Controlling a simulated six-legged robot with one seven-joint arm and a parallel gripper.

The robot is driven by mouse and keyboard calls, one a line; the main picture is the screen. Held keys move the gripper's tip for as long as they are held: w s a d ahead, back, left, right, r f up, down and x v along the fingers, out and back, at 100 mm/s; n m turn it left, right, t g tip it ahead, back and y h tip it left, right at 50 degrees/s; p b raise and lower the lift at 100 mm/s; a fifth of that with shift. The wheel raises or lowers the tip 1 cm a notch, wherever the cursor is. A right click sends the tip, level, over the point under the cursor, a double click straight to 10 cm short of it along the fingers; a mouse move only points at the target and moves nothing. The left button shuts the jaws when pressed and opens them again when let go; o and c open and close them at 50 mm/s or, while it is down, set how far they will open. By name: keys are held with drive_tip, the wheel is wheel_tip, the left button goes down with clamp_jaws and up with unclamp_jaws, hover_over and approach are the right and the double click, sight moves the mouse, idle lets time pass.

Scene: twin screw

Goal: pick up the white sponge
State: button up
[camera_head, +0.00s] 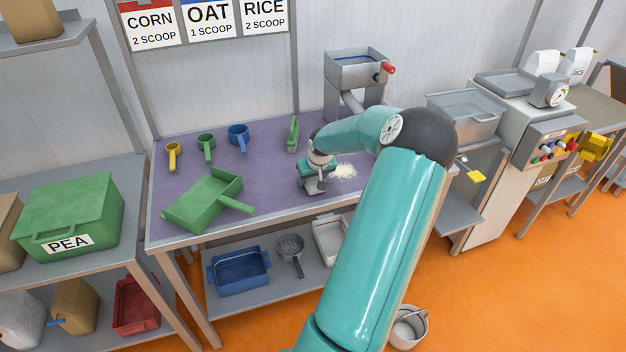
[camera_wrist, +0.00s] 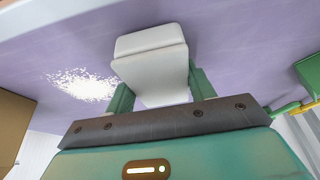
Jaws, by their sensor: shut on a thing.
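The white sponge (camera_wrist: 152,62) is a pale block with rounded edges, filling the space between my fingers in the wrist view. My gripper (camera_wrist: 160,86) is shut on it, with one green finger against each side. In the head view my gripper (camera_head: 314,180) is low over the front part of the purple tabletop (camera_head: 270,165). The sponge is hard to make out there, and I cannot tell whether it touches the table. A patch of spilled white grains (camera_head: 345,171) lies just right of my gripper; it also shows in the wrist view (camera_wrist: 84,85).
A green dustpan (camera_head: 204,203) lies left of my gripper. Yellow, green and blue scoops (camera_head: 238,137) and a green brush-like tool (camera_head: 293,134) stand farther back. A metal hopper machine (camera_head: 355,75) is at the back right. The table's front edge is close.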

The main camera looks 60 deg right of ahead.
wheel_tip(320, 180, up, 3)
drive_tip(key=shift+r, duration=0.2)
drive_tip(key=a+r, duration=0.2)
drive_tip(key=s+a+r, duration=0.1)
drive_tip(key=a+r, duration=0.1)
drive_tip(key=r, duration=0.1)
drive_tip(key=shift+a, duration=0.1)
drive_tip(key=s+a+r, duration=0.1)
drive_tip(key=a+r, duration=0.3)
drive_tip(key=a, duration=0.5)
drive_tip(key=shift+s+a+r, duration=0.2)
drive_tip(key=shift+s+a, duration=0.05)
drive_tip(key=shift+s, duration=0.15)
drive_tip(key=o, duration=0.4)
drive_tip(key=shift+c, duration=1.5)
drive_tip(key=shift+w, duration=0.1)
